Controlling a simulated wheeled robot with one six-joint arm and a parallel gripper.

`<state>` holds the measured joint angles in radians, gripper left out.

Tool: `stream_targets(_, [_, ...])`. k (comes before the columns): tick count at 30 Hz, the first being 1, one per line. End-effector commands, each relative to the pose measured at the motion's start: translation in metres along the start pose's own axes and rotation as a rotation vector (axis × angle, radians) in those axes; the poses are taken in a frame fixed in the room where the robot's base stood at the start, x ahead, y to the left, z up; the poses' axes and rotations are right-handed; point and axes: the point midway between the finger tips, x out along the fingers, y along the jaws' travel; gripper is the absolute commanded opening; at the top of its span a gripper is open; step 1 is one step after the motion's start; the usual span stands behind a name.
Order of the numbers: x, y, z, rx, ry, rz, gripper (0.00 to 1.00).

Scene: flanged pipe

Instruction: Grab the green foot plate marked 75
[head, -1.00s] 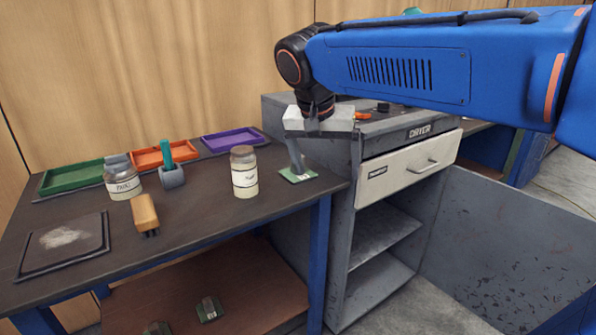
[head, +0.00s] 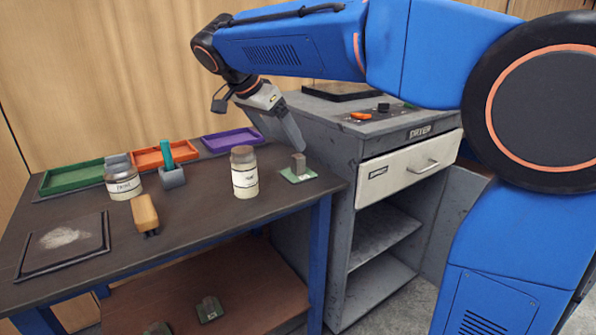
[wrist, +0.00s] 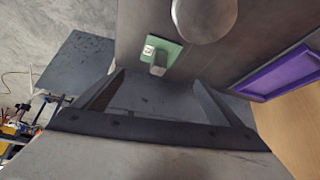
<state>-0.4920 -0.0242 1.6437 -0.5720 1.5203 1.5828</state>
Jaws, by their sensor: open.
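A green foot plate (head: 301,176) with a short grey post on it lies flat at the right end of the dark table. It also shows in the wrist view (wrist: 172,50), with a white label whose number is too small to read. My gripper (head: 298,147) is tilted down just above and behind the post. In the wrist view my gripper (wrist: 158,83) is open and empty, and the post stands just beyond the gap between the fingers, apart from both.
A jar (head: 244,172) stands close left of the plate. A purple tray (head: 232,141) lies behind it. The grey dryer (head: 390,145) borders the table's right end. Farther left are a brush (head: 145,213) and another jar (head: 123,182). Similar small plates (head: 209,309) lie on the lower shelf.

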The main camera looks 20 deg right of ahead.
Motion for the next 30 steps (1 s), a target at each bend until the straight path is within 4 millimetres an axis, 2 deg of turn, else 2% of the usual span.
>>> stream_targets(9, [0.055, 0.001, 0.0, 0.0, -0.001, 0.002, 0.9])
stream_targets(19, [0.078, 0.001, 0.0, -0.001, -0.001, 0.001, 0.9])
stream_targets(30, [0.121, 0.004, 0.001, -0.001, 0.0, 0.0, 0.9])
